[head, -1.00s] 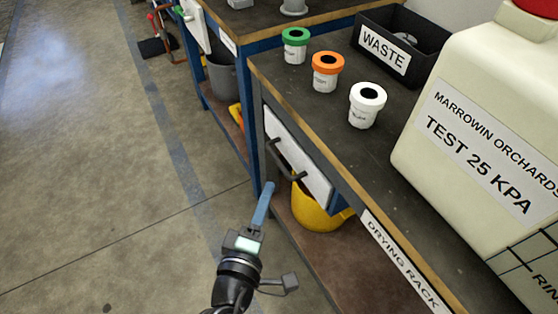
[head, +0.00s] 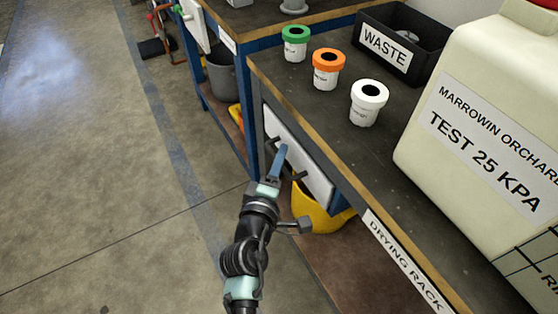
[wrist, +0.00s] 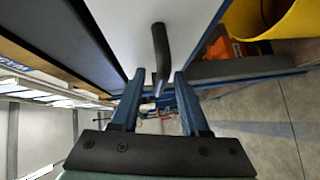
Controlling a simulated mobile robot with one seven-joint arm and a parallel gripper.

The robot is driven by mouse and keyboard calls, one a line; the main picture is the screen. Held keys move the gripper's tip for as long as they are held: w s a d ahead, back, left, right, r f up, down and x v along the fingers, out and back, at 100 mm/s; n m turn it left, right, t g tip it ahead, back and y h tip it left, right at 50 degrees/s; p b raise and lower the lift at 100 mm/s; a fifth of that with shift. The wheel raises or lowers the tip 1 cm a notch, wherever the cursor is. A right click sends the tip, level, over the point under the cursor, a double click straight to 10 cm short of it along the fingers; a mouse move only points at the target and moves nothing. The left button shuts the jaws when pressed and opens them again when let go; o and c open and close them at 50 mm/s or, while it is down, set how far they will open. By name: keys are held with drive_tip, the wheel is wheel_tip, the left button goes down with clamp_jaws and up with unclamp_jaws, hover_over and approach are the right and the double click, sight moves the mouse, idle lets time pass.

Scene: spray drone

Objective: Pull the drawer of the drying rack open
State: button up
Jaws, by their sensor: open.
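The drying rack (head: 405,263) is a dark-topped bench with a wooden edge and a name label. Its white drawer front (head: 315,172) sits in the blue frame and looks closed. The drawer's dark bar handle (head: 299,175) is partly hidden behind my gripper. My gripper (head: 281,150) is open at the drawer front, its blue fingers by the handle. In the wrist view, the handle (wrist: 160,50) stands out from the drawer front (wrist: 115,25), and its near end shows between the two fingertips (wrist: 157,84). I cannot tell whether a finger touches it.
Jars with green (head: 295,32), orange (head: 328,56) and white (head: 369,90) lids stand on the bench, with a black waste bin (head: 408,35) behind and a large cream tank (head: 485,110) at right. A yellow bucket (head: 318,212) is below the drawer. The floor (head: 110,200) at left is clear.

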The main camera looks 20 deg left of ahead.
clamp_jaws()
idle(1.3)
